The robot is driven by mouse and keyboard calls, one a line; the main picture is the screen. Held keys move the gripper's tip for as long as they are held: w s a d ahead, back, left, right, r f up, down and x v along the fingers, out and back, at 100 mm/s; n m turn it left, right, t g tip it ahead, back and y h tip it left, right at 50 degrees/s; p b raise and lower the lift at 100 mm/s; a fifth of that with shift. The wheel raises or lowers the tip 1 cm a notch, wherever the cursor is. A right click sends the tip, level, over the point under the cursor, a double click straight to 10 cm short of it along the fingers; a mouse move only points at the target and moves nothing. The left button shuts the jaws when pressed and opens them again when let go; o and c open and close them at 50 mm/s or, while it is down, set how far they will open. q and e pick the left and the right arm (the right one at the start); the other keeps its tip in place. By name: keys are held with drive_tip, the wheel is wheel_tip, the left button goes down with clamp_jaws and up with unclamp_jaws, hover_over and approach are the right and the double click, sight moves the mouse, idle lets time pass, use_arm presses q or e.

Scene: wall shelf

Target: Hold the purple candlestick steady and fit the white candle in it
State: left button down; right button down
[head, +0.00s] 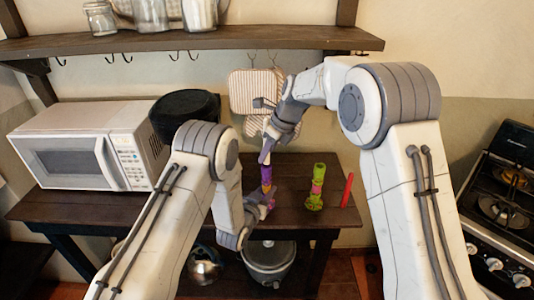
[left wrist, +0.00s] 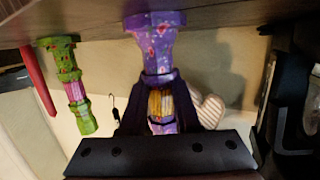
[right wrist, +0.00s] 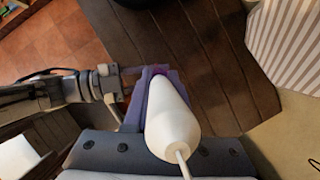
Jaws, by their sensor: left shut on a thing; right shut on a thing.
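The purple candlestick (head: 266,173), with painted flowers and a yellow band, stands upright on the dark table. It shows upside down in the left wrist view (left wrist: 155,38). My left gripper (head: 267,204) is shut around its middle, with fingers on both sides (left wrist: 158,90). The white candle (right wrist: 170,115) is in my right gripper (right wrist: 158,80), which is shut on it directly above the candlestick in the head view (head: 265,157). The candle's wick end faces the right wrist camera. Its lower end meets a patch of purple, but whether it sits in the socket is hidden.
A green candlestick (head: 316,187) and a red candle (head: 347,190) stand to the right on the table. A microwave (head: 85,145) and a black pot (head: 185,115) are at the left. A wall shelf (head: 190,40) with jars is above. Striped oven mitts (head: 255,92) hang behind.

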sight(266, 121)
drive_tip(key=shift+f, duration=1)
drive_tip(key=c, duration=0.7)
unclamp_jaws()
use_arm(q)
drive_tip(key=shift+r, duration=0.1)
use_arm(e)
drive_tip(key=shift+o, duration=0.2)
drive_tip(key=v, duration=1.2)
drive_tip(key=shift+r, duration=0.1)
use_arm(q)
drive_tip(key=c, duration=0.6)
unclamp_jaws()
drive_tip(key=shift+o, duration=0.2)
